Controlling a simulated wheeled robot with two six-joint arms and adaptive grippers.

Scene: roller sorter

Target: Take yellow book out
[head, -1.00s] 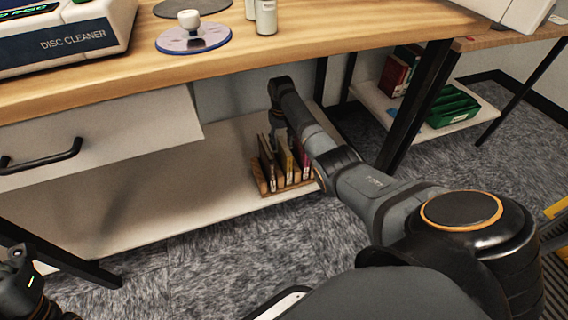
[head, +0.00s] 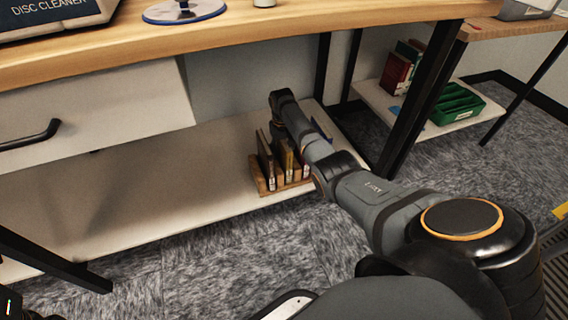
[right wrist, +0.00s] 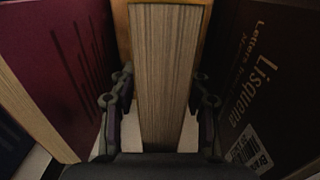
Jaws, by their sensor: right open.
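In the right wrist view, a thick book with yellow-orange cover edges (right wrist: 165,60) stands with its pale page block facing the camera. My right gripper (right wrist: 162,110) is open, with one finger on each side of this book; I cannot tell if the fingers touch it. In the head view, several books (head: 284,155) stand in a wooden rack (head: 268,188) on the low shelf, partly hidden by my right arm. The right gripper's fingers are hidden there. Only a small part of my left gripper (head: 22,306) shows at the bottom left corner.
A maroon book (right wrist: 70,70) and a dark book (right wrist: 265,80) stand close on either side. The wooden tabletop (head: 330,22) and a drawer (head: 100,105) lie above the white shelf (head: 150,200). A green crate (head: 456,105) stands at right. The shelf left of the rack is clear.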

